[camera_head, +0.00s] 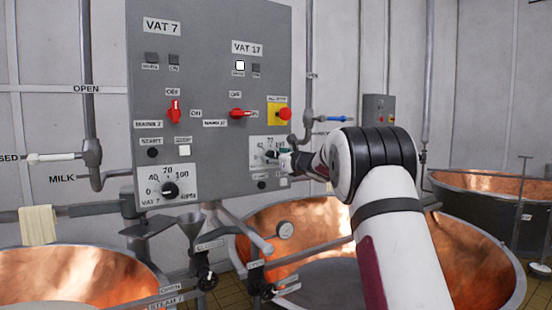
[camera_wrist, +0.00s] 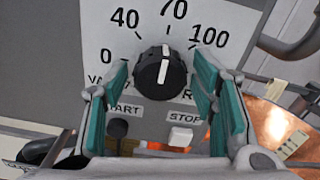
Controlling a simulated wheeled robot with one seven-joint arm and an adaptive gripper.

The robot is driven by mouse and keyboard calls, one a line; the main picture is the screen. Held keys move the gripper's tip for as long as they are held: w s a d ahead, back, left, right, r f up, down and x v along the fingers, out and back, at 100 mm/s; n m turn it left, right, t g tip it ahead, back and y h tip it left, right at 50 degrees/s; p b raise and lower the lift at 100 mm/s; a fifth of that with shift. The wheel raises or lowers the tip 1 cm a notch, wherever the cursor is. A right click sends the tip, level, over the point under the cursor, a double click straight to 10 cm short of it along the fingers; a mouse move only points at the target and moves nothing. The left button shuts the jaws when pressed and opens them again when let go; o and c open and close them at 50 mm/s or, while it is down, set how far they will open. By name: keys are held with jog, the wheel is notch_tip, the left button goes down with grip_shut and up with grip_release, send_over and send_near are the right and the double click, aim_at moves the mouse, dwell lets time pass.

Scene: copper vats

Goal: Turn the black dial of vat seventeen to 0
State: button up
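The black dial of vat seventeen (camera_wrist: 160,70) sits on a white scale plate in the wrist view. The scale reads 0, 40, 70 and 100, and the dial's white line points up, near 70. My gripper (camera_wrist: 160,62) is open, with one teal-padded finger left of the dial and one right of it. A gap shows on both sides, and contact is not visible. In the head view my gripper (camera_head: 285,160) is at the vat 17 scale plate (camera_head: 258,146) and partly hides the dial area.
Below the dial are a black START button (camera_wrist: 118,128) and a white STOP button (camera_wrist: 180,137). The grey panel (camera_head: 215,90) also carries red switches, an emergency button (camera_head: 284,114) and the vat 7 dial (camera_head: 168,189). Copper vats (camera_head: 470,250) stand below; a pipe (camera_head: 308,70) runs right of the panel.

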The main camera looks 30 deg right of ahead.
jog(key=c, duration=0.7)
jog(key=shift+w+n+b, duration=0.1)
jog(key=shift+n+b, duration=0.2)
jog(key=shift+b, duration=0.15)
jog(key=n+b, duration=0.5)
jog(key=b, duration=0.3)
jog(key=n+b, duration=0.6)
jog(key=b, duration=0.3)
jog(key=n+b, duration=0.6)
jog(key=b, duration=0.2)
jog(key=shift+a+f, duration=0.15)
jog(key=shift+f, duration=0.15)
jog(key=shift+n, duration=0.3)
